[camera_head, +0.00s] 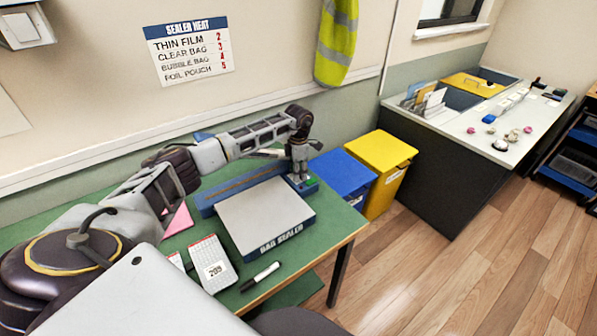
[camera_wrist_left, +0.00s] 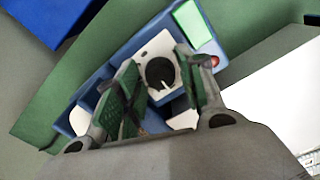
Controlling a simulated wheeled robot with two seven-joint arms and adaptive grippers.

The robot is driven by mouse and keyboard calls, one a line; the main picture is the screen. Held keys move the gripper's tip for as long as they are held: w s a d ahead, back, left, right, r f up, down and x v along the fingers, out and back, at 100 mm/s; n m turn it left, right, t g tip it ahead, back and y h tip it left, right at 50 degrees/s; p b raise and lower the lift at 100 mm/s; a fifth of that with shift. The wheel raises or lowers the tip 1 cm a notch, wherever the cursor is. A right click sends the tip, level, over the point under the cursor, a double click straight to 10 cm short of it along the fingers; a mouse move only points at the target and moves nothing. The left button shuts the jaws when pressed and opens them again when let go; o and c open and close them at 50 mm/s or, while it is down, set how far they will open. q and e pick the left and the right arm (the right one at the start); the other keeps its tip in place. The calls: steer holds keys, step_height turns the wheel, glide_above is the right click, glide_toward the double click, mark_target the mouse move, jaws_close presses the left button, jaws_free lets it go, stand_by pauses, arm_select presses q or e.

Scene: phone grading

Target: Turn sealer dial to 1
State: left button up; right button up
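The bag sealer (camera_head: 264,215) has a grey top and blue body and lies on the green table. Its control end, at the right back corner, is mostly covered by my left gripper (camera_head: 301,181) in the head view. In the left wrist view the black round dial (camera_wrist_left: 160,73) sits on a white plate on the blue housing, with a small pale mark on its lower edge. My left gripper (camera_wrist_left: 157,58) is open, one finger on each side of the dial. I cannot tell whether the fingers touch it. My right gripper is not in view.
A green display (camera_wrist_left: 192,21) and red button (camera_wrist_left: 215,61) sit beside the dial. A wall sign (camera_head: 188,50) lists sealer heats. A calculator-like white pad (camera_head: 211,264) and a marker (camera_head: 260,277) lie in front. Blue (camera_head: 343,173) and yellow (camera_head: 381,153) bins stand right of the table.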

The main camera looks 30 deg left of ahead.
arm_select(q)
steer(key=shift+o, duration=0.5)
steer(key=shift+r, duration=0.15)
steer(key=shift+r, duration=3.8)
steer(key=shift+f, duration=0.1)
